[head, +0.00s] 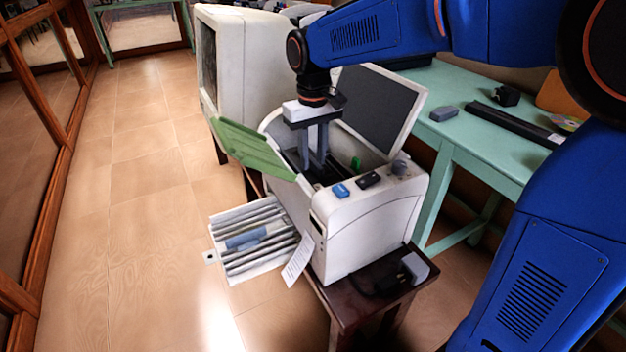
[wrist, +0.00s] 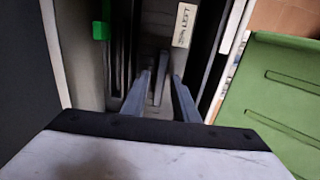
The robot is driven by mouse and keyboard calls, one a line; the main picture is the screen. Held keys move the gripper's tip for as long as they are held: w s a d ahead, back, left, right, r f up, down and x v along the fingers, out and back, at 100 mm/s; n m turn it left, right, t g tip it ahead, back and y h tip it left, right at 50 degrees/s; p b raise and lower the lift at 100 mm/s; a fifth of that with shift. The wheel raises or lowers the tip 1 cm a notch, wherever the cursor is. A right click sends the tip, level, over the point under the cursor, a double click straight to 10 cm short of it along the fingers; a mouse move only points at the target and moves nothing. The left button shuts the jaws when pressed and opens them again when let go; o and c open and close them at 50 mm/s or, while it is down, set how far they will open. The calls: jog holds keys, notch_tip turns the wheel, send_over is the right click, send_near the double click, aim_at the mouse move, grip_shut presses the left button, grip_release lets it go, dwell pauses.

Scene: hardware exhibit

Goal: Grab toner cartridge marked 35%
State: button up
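The toner cartridge (wrist: 184,25) is partly visible inside the open printer (head: 365,225). Its pale label shows the word "LEFT" after a small figure that looks like 35%. My gripper (head: 313,165) points down into the printer's open top. In the wrist view its two fingers (wrist: 161,98) are apart, with a narrow grey upright tab (wrist: 159,78) between them and gaps visible on both sides. The fingertips' depth relative to the tab is hard to judge. Most of the cartridge is hidden in the dark cavity.
The raised lid (head: 378,108) stands behind my gripper, and a green flap (head: 250,150) is open at the left. A tray with several slots (head: 255,262) sticks out at the front left. A green table (head: 470,135) stands at the right. The floor at left is clear.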

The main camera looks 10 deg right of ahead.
grip_shut()
dwell(1.2)
